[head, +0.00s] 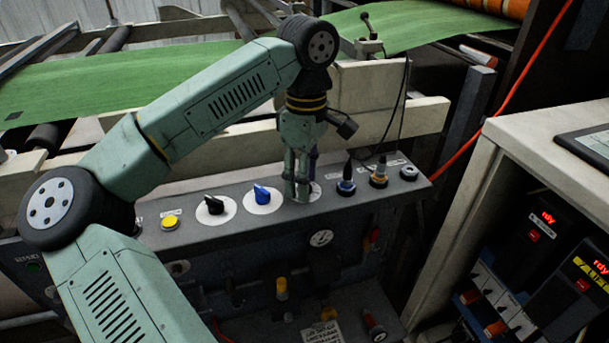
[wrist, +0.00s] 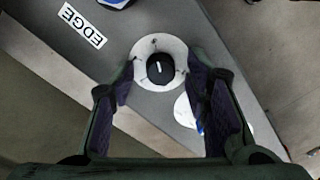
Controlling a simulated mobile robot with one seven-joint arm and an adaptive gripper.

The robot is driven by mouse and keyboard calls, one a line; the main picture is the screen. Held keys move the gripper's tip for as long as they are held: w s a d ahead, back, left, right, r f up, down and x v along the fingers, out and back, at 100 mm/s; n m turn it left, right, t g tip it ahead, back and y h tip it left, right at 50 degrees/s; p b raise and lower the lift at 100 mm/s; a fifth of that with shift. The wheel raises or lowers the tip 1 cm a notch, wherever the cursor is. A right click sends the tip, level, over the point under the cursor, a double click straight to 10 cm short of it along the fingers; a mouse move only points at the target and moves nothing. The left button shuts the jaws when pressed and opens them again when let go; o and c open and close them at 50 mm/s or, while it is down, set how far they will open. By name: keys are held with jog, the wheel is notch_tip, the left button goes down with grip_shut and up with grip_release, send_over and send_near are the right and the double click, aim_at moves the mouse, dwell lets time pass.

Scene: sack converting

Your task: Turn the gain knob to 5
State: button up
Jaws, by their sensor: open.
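A small black knob (wrist: 160,70) with a short white line sits on a white round dial (wrist: 148,48) in the wrist view. The line runs nearly up and down in that picture. Dial marks are too small to read, and no gain label is legible. My gripper (wrist: 160,78) is open, with one finger on each side of the knob. Whether the fingers touch it I cannot tell. In the head view my gripper (head: 302,190) points down over the same white dial (head: 316,190) on the grey panel, and its fingers hide the knob.
Left of my gripper are a blue knob (head: 262,194), a black knob (head: 215,205) and a yellow button (head: 169,222).

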notch_tip(320, 180, up, 12)
jog(key=shift+w, duration=0.25)
dwell(0.4)
jog(key=shift+s+d+f, duration=0.1)
